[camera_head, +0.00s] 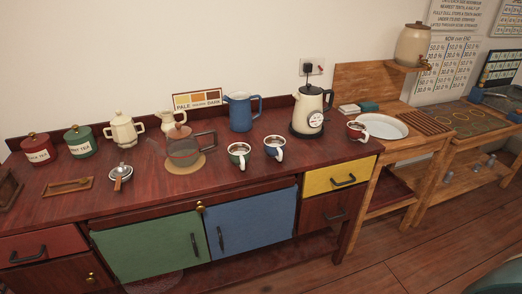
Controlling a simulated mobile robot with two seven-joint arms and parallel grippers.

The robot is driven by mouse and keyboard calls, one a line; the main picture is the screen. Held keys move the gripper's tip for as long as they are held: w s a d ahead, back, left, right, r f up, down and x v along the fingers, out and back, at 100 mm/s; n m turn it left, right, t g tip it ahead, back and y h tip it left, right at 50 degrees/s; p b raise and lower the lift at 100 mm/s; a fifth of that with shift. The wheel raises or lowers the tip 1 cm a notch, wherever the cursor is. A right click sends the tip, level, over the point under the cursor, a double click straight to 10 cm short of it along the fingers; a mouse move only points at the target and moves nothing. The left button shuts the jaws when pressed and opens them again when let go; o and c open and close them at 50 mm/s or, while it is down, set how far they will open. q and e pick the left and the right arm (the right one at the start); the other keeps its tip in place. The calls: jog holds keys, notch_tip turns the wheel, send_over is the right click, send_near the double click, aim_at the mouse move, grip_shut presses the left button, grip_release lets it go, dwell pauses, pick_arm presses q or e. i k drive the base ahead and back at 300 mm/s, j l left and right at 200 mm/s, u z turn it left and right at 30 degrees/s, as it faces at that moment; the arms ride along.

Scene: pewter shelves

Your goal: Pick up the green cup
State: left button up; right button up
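The green cup (233,157) stands upright on the dark red wooden counter, near its front edge and around the middle of the view. It is a small mug with white and green on its outside, and its inside looks dark. A similar mug with blue on it (269,151) stands just to its right, close beside it. A red mug (353,133) stands farther right, near a round white basin.
A glass pot (184,148) on a round mat is left of the green cup. A blue jug (240,112) and a cream kettle (307,105) stand behind. Red (37,149) and green (80,142) canisters are far left. The counter front (215,182) is clear.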

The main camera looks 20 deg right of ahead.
aim_at(240, 158)
jog(key=k+l+z, duration=0.15)
jog(key=l+z, duration=0.35)
jog(key=l, duration=0.35)
jog(key=l+z, duration=0.5)
jog(key=l, duration=0.35)
jog(key=u, duration=1.25)
jog(key=i+j+z, duration=0.4)
jog(key=i+j, duration=0.65)
